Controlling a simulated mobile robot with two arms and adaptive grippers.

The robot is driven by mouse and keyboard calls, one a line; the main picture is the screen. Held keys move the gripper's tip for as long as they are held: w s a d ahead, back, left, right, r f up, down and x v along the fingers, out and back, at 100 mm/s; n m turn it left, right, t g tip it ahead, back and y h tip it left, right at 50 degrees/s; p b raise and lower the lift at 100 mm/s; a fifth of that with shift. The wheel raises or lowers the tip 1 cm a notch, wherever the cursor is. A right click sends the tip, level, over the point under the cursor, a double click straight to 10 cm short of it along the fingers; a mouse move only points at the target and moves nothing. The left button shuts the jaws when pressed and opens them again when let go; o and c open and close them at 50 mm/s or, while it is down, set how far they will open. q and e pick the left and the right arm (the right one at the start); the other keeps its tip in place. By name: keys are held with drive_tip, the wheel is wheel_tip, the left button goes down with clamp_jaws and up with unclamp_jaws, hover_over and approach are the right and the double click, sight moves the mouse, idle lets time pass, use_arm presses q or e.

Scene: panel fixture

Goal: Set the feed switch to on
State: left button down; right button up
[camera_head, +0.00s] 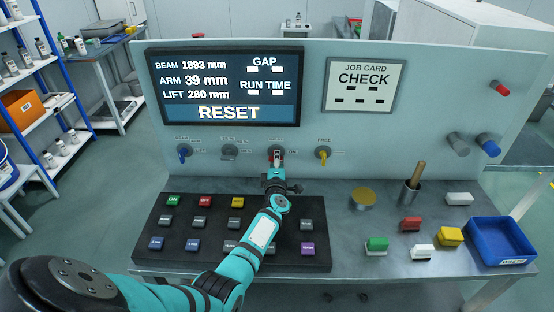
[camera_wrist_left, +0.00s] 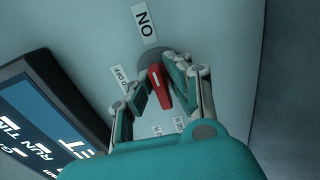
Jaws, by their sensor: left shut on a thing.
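A red switch handle (camera_wrist_left: 157,88) with a white line sits on a round grey base on the upright panel, between an ON label (camera_wrist_left: 145,20) and an OFF label (camera_wrist_left: 121,77) in the left wrist view. In the head view this red switch (camera_head: 277,153) is the third in the row, partly hidden by my gripper. My left gripper (camera_head: 276,168) reaches up to it; in the left wrist view its two fingers (camera_wrist_left: 160,90) are shut on the handle from either side. I cannot tell which label the handle's pointing end selects. My right gripper is not in view.
Blue (camera_head: 183,151), grey (camera_head: 229,151) and yellow (camera_head: 323,153) switches share the row. A black button box (camera_head: 180,257) lies below my left arm.

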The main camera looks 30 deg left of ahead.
use_arm(q)
drive_tip(key=c, duration=1.4)
unclamp_jaws()
drive_tip(key=shift+o, duration=0.2)
drive_tip(key=shift+d, duration=0.1)
drive_tip(key=v, duration=0.7)
drive_tip(key=shift+s, duration=0.25)
drive_tip(key=shift+d+f, duration=0.15)
